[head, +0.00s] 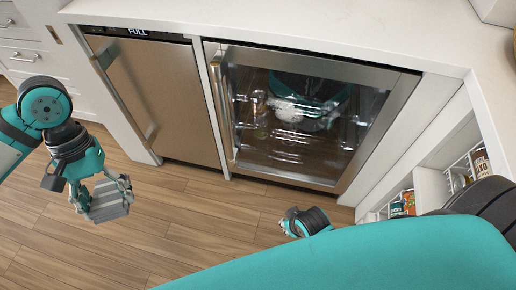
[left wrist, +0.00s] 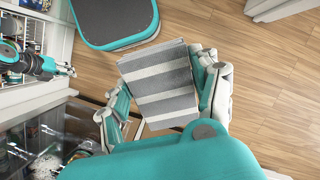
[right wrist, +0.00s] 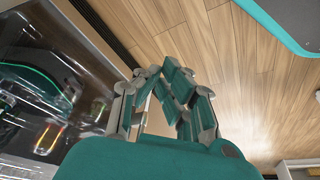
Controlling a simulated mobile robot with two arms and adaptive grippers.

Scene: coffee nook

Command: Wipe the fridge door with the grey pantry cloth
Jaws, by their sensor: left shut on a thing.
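The grey striped cloth (head: 110,205) is folded into a thick pad. My left gripper (head: 97,195) is shut on it, in the air over the floor at the left, apart from the appliances. The left wrist view shows the pad's light and dark stripes (left wrist: 162,85) between the fingers. The glass-fronted door (head: 270,145), which looks like the fridge door, is closed under the counter. A whitish hazy patch and reflections show on its glass. My right gripper's fingers (right wrist: 167,90) are close together, with no object visible between them; whether they meet is unclear.
A steel-fronted appliance (head: 162,95) marked FULL stands left of the glass door. A white counter (head: 300,25) runs above both. An open shelf with jars (head: 480,163) is at the right. The wooden floor (head: 190,215) in front is clear.

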